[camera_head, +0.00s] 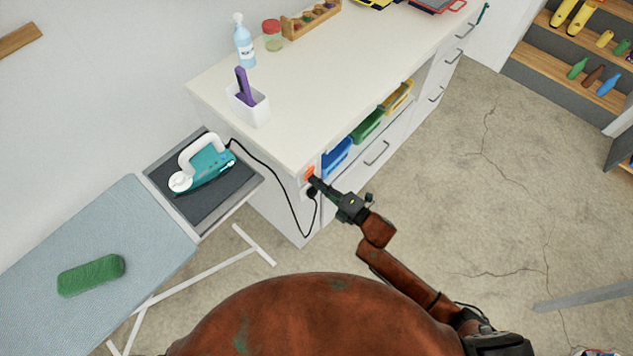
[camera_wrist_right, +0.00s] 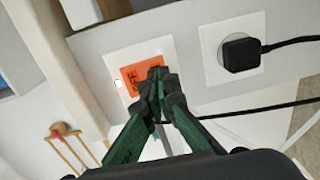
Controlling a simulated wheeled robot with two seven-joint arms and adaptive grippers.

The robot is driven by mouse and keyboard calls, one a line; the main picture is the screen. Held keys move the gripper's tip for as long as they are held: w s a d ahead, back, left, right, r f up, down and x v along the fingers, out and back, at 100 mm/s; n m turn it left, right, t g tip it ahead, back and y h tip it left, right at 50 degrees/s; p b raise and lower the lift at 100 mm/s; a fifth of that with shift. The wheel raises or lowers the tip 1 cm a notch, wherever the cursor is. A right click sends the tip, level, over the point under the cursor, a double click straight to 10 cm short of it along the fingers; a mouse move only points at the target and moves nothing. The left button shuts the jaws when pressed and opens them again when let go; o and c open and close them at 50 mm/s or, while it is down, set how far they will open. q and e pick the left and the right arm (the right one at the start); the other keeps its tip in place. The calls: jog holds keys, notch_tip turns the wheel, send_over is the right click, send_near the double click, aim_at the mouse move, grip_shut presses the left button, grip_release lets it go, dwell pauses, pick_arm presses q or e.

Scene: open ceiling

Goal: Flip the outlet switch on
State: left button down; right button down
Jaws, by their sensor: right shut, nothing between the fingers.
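The outlet switch is an orange rocker (camera_wrist_right: 136,76) in a white plate on the side of the white cabinet, and it also shows in the head view (camera_head: 309,173). A small light glows at its plate's left edge in the wrist view. My right gripper (camera_wrist_right: 158,78) is shut and empty, its fingertips in front of the orange rocker's right part, close to it; I cannot tell whether they touch. The fingertips hide part of the rocker. In the head view the right gripper (camera_head: 318,184) reaches the cabinet corner. My left gripper is not in view.
A black plug (camera_wrist_right: 241,53) sits in the socket beside the switch, its cord (camera_head: 270,174) running to a teal iron (camera_head: 207,167). The white counter (camera_head: 330,70) overhangs the switch. An ironing board (camera_head: 100,235) stands left.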

jog(key=f+p+v, duration=0.1)
jog(key=f+v, duration=0.1)
jog(key=v, duration=1.1)
jog(key=shift+s+d+f, duration=0.15)
jog(key=shift+d+f, duration=0.1)
jog(key=shift+d, duration=0.05)
